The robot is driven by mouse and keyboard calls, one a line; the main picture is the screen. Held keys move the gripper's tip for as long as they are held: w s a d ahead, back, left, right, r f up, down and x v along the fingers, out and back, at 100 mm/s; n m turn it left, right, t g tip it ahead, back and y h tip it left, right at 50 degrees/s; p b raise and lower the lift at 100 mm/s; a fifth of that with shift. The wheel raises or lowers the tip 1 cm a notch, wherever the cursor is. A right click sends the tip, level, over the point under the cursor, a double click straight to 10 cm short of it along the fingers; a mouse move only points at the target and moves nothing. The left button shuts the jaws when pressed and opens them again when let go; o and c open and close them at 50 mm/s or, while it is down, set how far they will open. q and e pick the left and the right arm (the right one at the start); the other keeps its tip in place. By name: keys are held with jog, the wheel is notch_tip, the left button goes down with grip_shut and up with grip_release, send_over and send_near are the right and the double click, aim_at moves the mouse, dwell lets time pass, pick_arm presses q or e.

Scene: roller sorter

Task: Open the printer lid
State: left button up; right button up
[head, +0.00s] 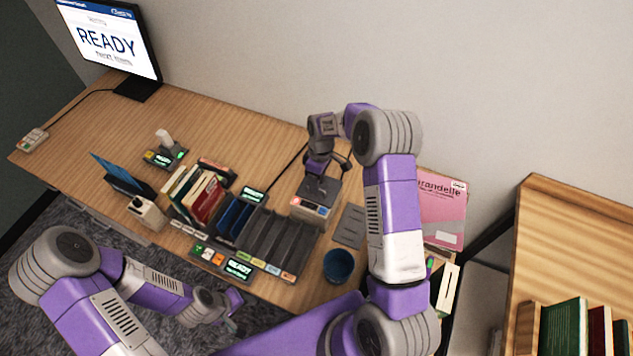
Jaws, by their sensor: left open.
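The printer (309,209) is a small grey box with a small lit panel on its front, right of the middle of the desk. Its dark grey lid (321,189) is on top; I cannot tell whether it is fully closed. My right gripper (318,172) points down at the far edge of the lid, close to it; contact and finger spacing cannot be made out. My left gripper (228,305) is open and empty, low at the desk's front edge, well away from the printer.
A slotted sorter (278,243) holding books and folders stands left of the printer. A grey pad (350,225) and a blue cup (338,266) are to the right and front. The desk's back left (215,120) is clear.

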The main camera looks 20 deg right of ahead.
jog(key=shift+s+a+f, duration=0.1)
jog(key=shift+f, duration=0.4)
jog(key=shift+c, duration=0.3)
grip_shut()
dwell(0.8)
